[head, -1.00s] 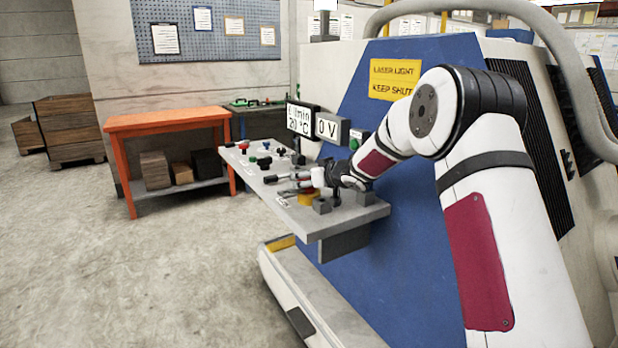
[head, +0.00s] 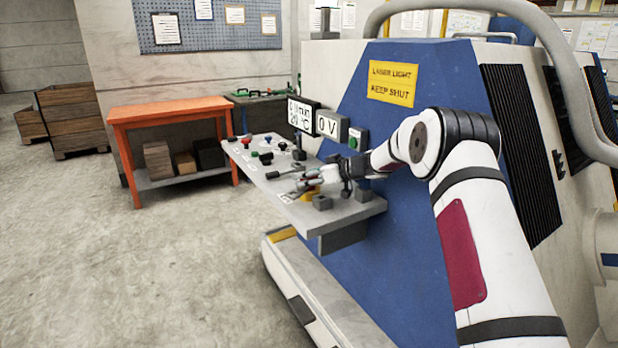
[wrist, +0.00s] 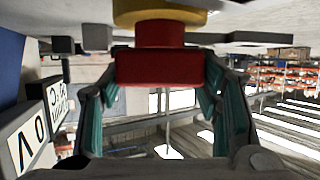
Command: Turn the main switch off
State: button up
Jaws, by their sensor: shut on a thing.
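The main switch shows in the wrist view as a red handle (wrist: 158,67) on a yellow round base (wrist: 160,14). In the head view its yellow base (head: 309,191) sits on the grey panel shelf (head: 335,212), mostly covered by my gripper. My gripper (wrist: 160,88) has one finger on each side of the red handle and is shut on it. In the head view my gripper (head: 310,177) is low over the shelf. The handle's exact angle against its markings cannot be read.
Other knobs and levers, including a black knob (head: 266,158), stand farther back on the shelf. Displays stand behind it, one reading 0 V (head: 327,126). Grey blocks (head: 322,202) sit near the shelf's front end. The blue machine wall (head: 400,250) is close on the right. Floor at left is clear.

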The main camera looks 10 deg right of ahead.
jog(key=shift+n+g+y+b, duration=0.4)
jog(key=shift+n+y+b, duration=0.1)
jog(key=shift+n+b, duration=0.15)
jog(key=shift+y, duration=0.3)
jog(key=o, duration=1.7)
jog(key=shift+v, duration=3.8)
jog(key=shift+w+r, duration=0.1)
jog(key=shift+r, duration=0.05)
